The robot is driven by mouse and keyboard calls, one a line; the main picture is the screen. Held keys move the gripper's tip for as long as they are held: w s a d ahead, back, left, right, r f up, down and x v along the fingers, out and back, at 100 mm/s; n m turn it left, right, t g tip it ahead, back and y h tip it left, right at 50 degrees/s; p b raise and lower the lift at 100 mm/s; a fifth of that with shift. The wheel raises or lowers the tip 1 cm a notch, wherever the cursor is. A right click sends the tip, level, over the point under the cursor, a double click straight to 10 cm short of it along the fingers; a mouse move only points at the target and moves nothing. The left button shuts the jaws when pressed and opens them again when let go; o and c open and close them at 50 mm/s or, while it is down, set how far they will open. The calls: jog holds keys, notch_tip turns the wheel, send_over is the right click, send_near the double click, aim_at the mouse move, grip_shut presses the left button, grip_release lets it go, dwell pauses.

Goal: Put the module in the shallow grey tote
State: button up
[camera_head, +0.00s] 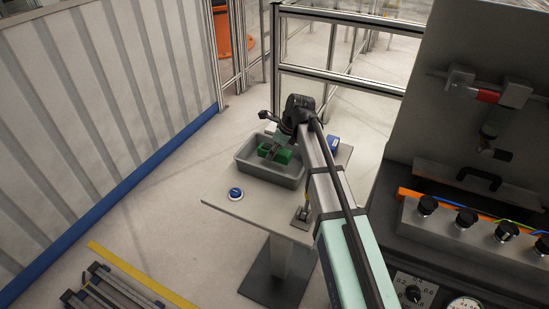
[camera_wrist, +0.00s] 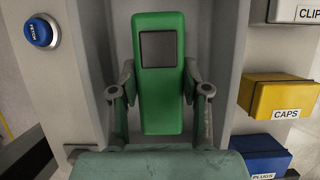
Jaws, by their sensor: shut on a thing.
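The green module (camera_head: 283,156) has a dark square panel on its face, seen clearly in the wrist view (camera_wrist: 160,105). My gripper (camera_head: 270,150) is shut on it, with one finger against each long side; the fingers also show in the wrist view (camera_wrist: 158,78). In the head view the module is at the shallow grey tote (camera_head: 267,175), within its rim outline. My gripper partly covers the module there. I cannot tell whether the module touches the tote's floor.
The tote stands on a pale table (camera_head: 245,211). A round blue button (camera_head: 235,193) is near the table's left corner. Labelled bins, including a yellow CAPS bin (camera_wrist: 278,97) and a blue PLUGS bin (camera_wrist: 262,158), stand right of the tote. A grey machine panel (camera_head: 475,150) is farther right.

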aim_at(275, 159)
jog(key=shift+f+p, duration=0.3)
jog(key=shift+f, duration=1.8)
jog(key=shift+f, duration=0.15)
jog(key=o, duration=1.3)
jog(key=b+v, duration=0.2)
jog(key=v, duration=1)
jog(key=shift+r, duration=0.2)
